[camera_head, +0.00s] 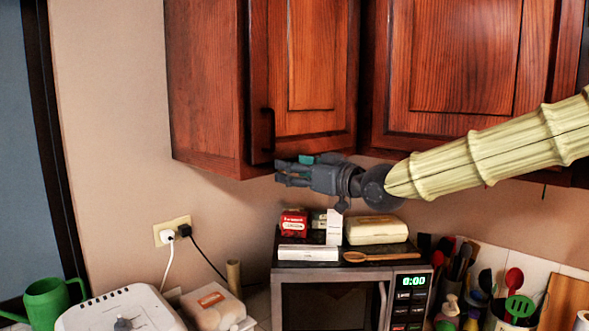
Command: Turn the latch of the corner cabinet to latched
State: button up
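The corner cabinet (205,85) is reddish-brown wood and hangs on the wall at upper left. Its panelled door (312,60) looks closed. A dark upright handle-like piece (268,130) is on the door's lower left edge; I cannot tell whether it is the latch or how it is turned. My gripper (279,171) is dark grey and points left, at the cabinet's bottom edge, just below that piece in the picture. Its fingers are small and overlap the cabinet's lower edge, so contact and opening are unclear. I see nothing held in it.
A second wall cabinet (465,55) is at right, behind my arm. A microwave (330,300) stands below with boxes and a wooden spoon (380,257) on top. Utensils stand at lower right. A green watering can (46,303) is at lower left. The wall left of the gripper is clear.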

aim_at(295, 155)
jog(key=shift+r, duration=0.25)
jog(key=shift+m, duration=0.3)
jog(key=m+b, duration=0.2)
jog(key=m, duration=0.2)
jog(key=d+r+m+b, duration=0.1)
jog(key=m, duration=0.3)
jog(key=w+m+b, duration=0.1)
jog(key=m+b, duration=0.1)
jog(key=m, duration=0.2)
jog(key=shift+d+r+m+b, duration=0.15)
jog(key=shift+r+m+b, duration=0.2)
jog(key=shift+m, duration=0.05)
jog(key=shift+w+d+r+m+b, duration=0.15)
jog(key=shift+m+b, duration=0.4)
jog(key=shift+m, duration=0.6)
jog(key=shift+w+d+m+b, duration=0.2)
jog(key=shift+m+b, duration=0.35)
jog(key=shift+m, duration=0.6)
